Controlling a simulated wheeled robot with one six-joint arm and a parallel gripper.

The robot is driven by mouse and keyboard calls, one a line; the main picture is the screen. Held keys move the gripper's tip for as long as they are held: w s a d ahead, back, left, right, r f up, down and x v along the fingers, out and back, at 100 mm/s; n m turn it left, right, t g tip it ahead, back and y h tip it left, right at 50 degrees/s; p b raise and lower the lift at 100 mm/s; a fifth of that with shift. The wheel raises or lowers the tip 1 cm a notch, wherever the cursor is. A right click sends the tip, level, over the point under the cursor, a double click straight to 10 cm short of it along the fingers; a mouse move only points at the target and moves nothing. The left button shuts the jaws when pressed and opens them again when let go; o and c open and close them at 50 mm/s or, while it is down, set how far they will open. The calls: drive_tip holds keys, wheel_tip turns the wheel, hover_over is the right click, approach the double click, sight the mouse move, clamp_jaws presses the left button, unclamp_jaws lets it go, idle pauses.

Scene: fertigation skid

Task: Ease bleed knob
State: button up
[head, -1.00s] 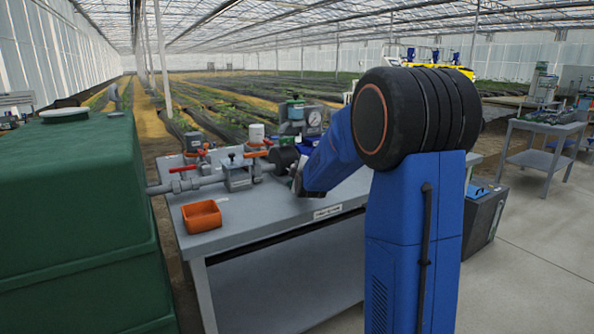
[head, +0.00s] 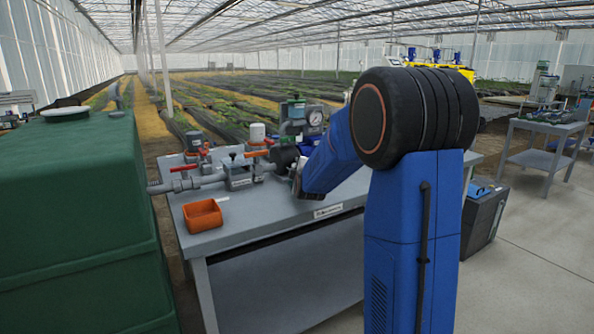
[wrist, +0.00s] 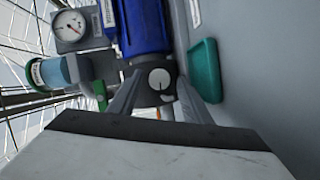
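In the wrist view, a small round knob with a pale grey face and a dark mark (wrist: 160,79) sits on a dark body below a blue cylinder (wrist: 141,25). I take it for the bleed knob. My gripper (wrist: 160,84) points at it, with one finger on each side and a gap between them. I cannot tell whether the fingers touch the knob.
A pressure gauge (wrist: 70,27), a clear blue bowl (wrist: 58,72) and a green tray (wrist: 205,71) lie close around my gripper. On the bench (head: 270,208) are red-handled valves (head: 185,168) and an orange bin (head: 203,215). A green tank (head: 75,215) stands left.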

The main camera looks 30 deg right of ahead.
drive_tip(key=shift+s, duration=0.1)
drive_tip(key=v, duration=1.7)
drive_tip(key=shift+s+a, duration=0.1)
drive_tip(key=shift+a, duration=0.1)
drive_tip(key=shift+r, duration=0.1)
drive_tip(key=s+a+f+m+g+y, duration=0.2)
drive_tip(key=s+a+f, duration=0.1)
drive_tip(key=s+a, duration=0.35)
drive_tip(key=s+a+f+m+g+y, duration=0.2)
drive_tip(key=s+a+m+g+y, duration=0.1)
drive_tip(key=s+a, duration=0.4)
drive_tip(key=s+a+f+m+g, duration=0.1)
drive_tip(key=s+f+m+g, duration=0.1)
drive_tip(key=s, duration=0.9)
drive_tip(key=s+a+f+m+g, duration=0.1)
drive_tip(key=s+f+m+g, duration=0.2)
drive_tip(key=s, duration=0.8)
drive_tip(key=shift+s+f+m+g, duration=0.2)
drive_tip(key=shift+f+m+g, duration=0.1)
drive_tip(key=shift+f+m, duration=0.35)
drive_tip(key=shift+a, duration=0.1)
